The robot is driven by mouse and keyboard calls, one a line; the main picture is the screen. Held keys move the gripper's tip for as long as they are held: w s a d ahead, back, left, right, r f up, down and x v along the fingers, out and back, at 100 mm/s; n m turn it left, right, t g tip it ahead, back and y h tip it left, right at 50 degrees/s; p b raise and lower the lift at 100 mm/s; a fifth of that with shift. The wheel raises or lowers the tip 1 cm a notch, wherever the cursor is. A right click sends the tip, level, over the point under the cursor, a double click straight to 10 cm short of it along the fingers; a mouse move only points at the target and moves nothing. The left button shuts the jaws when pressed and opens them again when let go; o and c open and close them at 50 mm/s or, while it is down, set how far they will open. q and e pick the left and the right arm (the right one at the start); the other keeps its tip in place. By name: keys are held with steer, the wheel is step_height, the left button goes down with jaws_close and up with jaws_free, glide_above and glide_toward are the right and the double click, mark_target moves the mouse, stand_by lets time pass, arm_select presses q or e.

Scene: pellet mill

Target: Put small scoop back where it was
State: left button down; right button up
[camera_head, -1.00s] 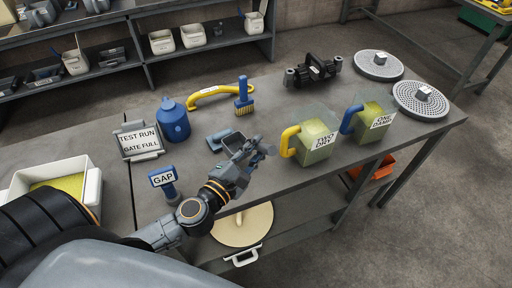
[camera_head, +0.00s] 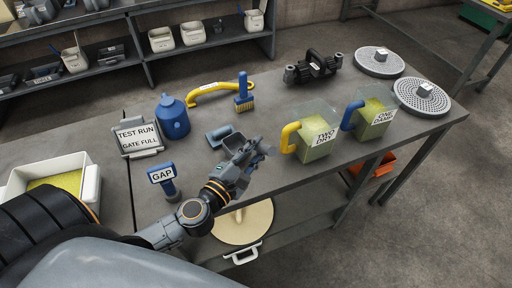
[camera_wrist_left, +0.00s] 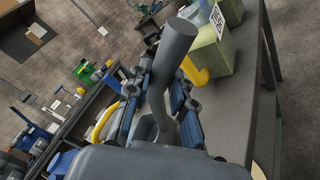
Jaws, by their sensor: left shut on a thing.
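My left gripper (camera_head: 258,150) is shut on the small scoop, above the middle of the workbench (camera_head: 300,185). In the left wrist view, the scoop's thick grey round handle (camera_wrist_left: 178,42) stands up between the two fingers of the gripper (camera_wrist_left: 165,85). In the head view, what looks like the scoop's grey bowl (camera_head: 217,136) shows just left of the fingers, tilted. The fingers hide part of the scoop. I cannot tell whether the bowl touches the bench. My right gripper is not in view.
The yellow-handled "TWO DRY" jug (camera_head: 318,140) stands close right of the gripper, with the "ONE DAMP" jug (camera_head: 374,117) beyond. A brush (camera_head: 243,98), yellow handle (camera_head: 220,88), blue bottle (camera_head: 173,120) and GAP sign (camera_head: 162,176) stand around. A white bin (camera_head: 90,185) is left.

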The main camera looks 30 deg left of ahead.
arm_select(q)
steer(key=shift+f, duration=0.35)
stand_by(0.3)
steer(key=shift+f+b, duration=0.5)
steer(key=shift+f, duration=0.15)
stand_by(0.4)
jaws_free()
steer(key=shift+f, duration=0.1)
stand_by(0.3)
stand_by(0.4)
